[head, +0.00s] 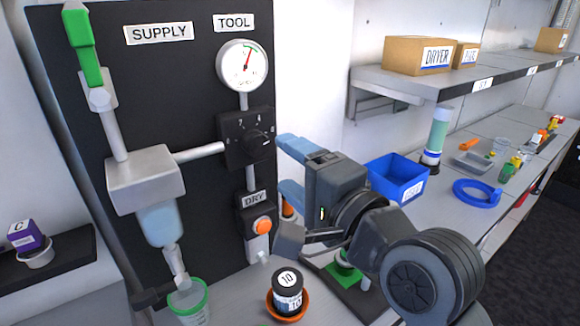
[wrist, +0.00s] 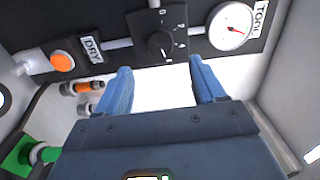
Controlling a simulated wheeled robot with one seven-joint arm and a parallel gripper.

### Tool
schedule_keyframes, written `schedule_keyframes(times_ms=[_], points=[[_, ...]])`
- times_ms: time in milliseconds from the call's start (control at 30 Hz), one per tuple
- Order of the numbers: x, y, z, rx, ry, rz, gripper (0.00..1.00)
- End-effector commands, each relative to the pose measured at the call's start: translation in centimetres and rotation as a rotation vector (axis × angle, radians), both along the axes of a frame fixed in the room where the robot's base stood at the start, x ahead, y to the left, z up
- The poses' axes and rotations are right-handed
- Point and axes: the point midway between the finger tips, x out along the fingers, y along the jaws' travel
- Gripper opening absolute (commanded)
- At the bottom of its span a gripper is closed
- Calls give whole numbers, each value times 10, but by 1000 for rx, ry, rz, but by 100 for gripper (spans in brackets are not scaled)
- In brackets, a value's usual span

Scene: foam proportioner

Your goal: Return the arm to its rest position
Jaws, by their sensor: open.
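My gripper (head: 287,168) has blue fingers and is open with nothing between them. My arm reaches in from the lower right and hides part of the bench.
A gauge (head: 243,66) tops the panel. A black jar (head: 288,290) sits in an orange dish below my arm. A blue bin (head: 397,177) stands behind my arm. A shelf (head: 450,85) with boxes overhangs the bench.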

Motion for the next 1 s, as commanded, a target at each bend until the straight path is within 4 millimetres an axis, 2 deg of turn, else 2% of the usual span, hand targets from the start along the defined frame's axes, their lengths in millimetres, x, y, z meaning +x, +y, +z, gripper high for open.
schedule_keyframes(times_ms=[167, 267, 367, 500, 700, 833, 1000], points=[[-2, -5, -8, -18, -3, -12, 69], [-10, -20, -30, -70, -15, -46, 69], [-26, -42, -62, -157, -35, -97, 69], [-57, -77, -105, -304, -71, -169, 69], [-111, -122, -153, -529, -115, -250, 69], [-152, -147, -175, -679, -137, -286, 69], [-209, -174, -195, -876, -163, -316, 69]])
